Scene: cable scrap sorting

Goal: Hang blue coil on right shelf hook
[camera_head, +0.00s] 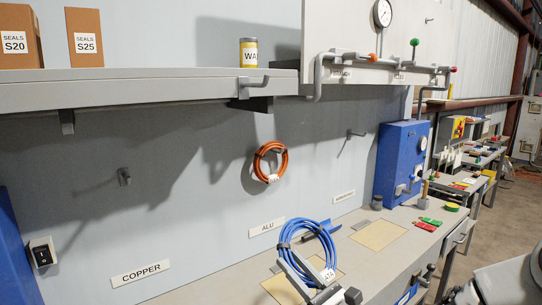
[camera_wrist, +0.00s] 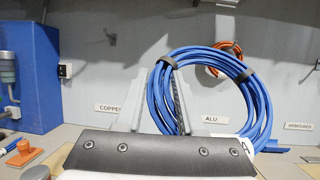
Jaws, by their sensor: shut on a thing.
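The blue coil (camera_head: 327,240) is a ring of blue cable with dark ties and a white tag. My gripper (camera_head: 295,262) is shut on its left side and holds it upright in front of the wall, at bench level. In the wrist view the coil (camera_wrist: 262,100) stands to the right of my gripper (camera_wrist: 155,82), its left strands between the fingers. A grey hook (camera_head: 258,83) sticks out from the right end of the shelf's (camera_head: 130,90) front edge, above the coil and to its left. That hook looks empty.
An orange coil (camera_head: 284,160) hangs on the wall above the ALU label (camera_head: 266,227). Empty wall hooks stand above COPPER (camera_head: 124,177) and at the right (camera_head: 355,133). A yellow can (camera_head: 248,53) stands above the shelf hook. A pipe panel (camera_head: 345,40) and blue box (camera_head: 400,160) stand right.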

